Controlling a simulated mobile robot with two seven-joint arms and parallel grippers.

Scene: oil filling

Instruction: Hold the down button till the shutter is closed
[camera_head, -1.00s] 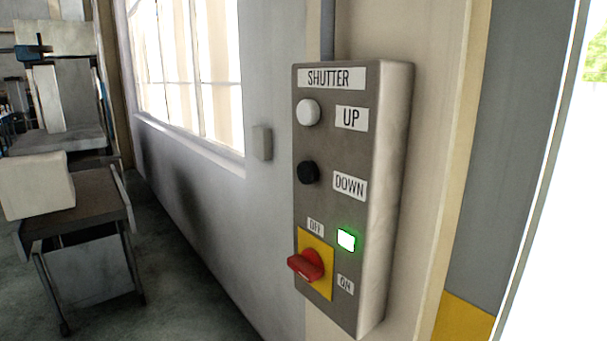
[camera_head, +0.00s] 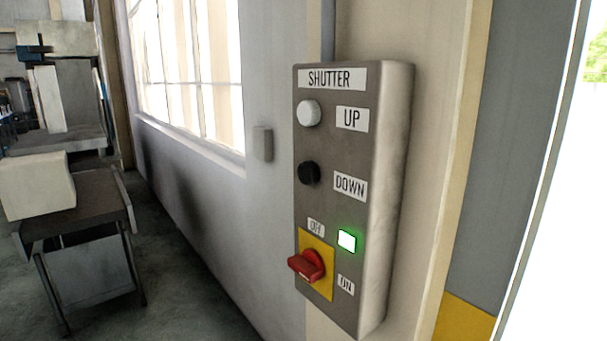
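The shutter control box (camera_head: 385,200) is mounted on the wall in the middle of the head view. Its black down button (camera_head: 309,173) sits beside the DOWN label (camera_head: 350,186), with nothing touching it. The white up button (camera_head: 308,112) is above it, beside the UP label. A red rotary switch (camera_head: 307,265) sits on a yellow plate between the OFF and ON labels. A green light (camera_head: 347,240) is lit. The shutter itself cannot be made out; the doorway (camera_head: 560,220) at the right is bright and open. Neither of my grippers is in view.
A cart (camera_head: 80,207) with a pale block (camera_head: 37,185) on it stands at the left. A window (camera_head: 190,70) and a small grey wall box (camera_head: 262,143) are left of the control box. The space before the panel looks clear.

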